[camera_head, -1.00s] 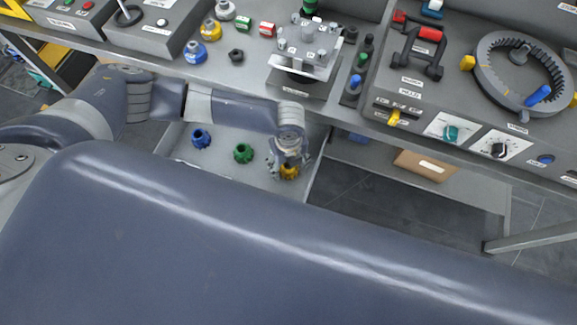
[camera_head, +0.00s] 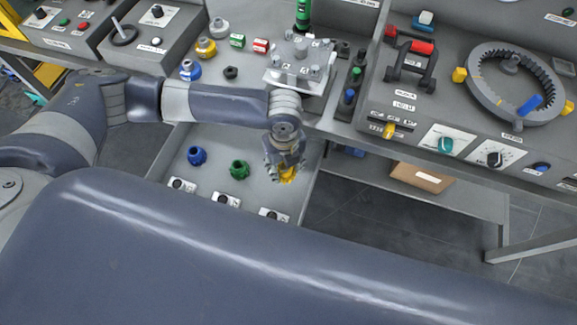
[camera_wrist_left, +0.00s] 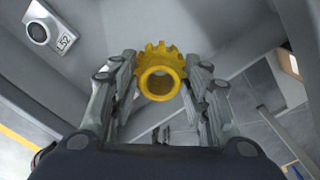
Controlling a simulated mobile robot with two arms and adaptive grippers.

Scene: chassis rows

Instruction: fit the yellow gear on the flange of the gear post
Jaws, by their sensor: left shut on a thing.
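The yellow gear (camera_head: 289,175) is a small toothed ring held at the tips of my left gripper (camera_head: 284,172), over the right part of the open grey drawer. In the left wrist view the gear (camera_wrist_left: 160,58) sits between the two fingers of the left gripper (camera_wrist_left: 160,75), its round bore facing the camera. The fingers touch its sides. A raised light plate (camera_head: 297,78) bears several upright grey pegs on the bench behind the gripper. I cannot tell for sure which part is the gear post with the flange. My right gripper is not in view.
A blue gear (camera_head: 197,155) and a green gear (camera_head: 239,169) stand in the drawer (camera_head: 165,168), with labelled plates in front. Small bottles, blocks and a peg rack (camera_head: 351,88) stand on the bench. A large toothed ring (camera_head: 478,98) lies at right.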

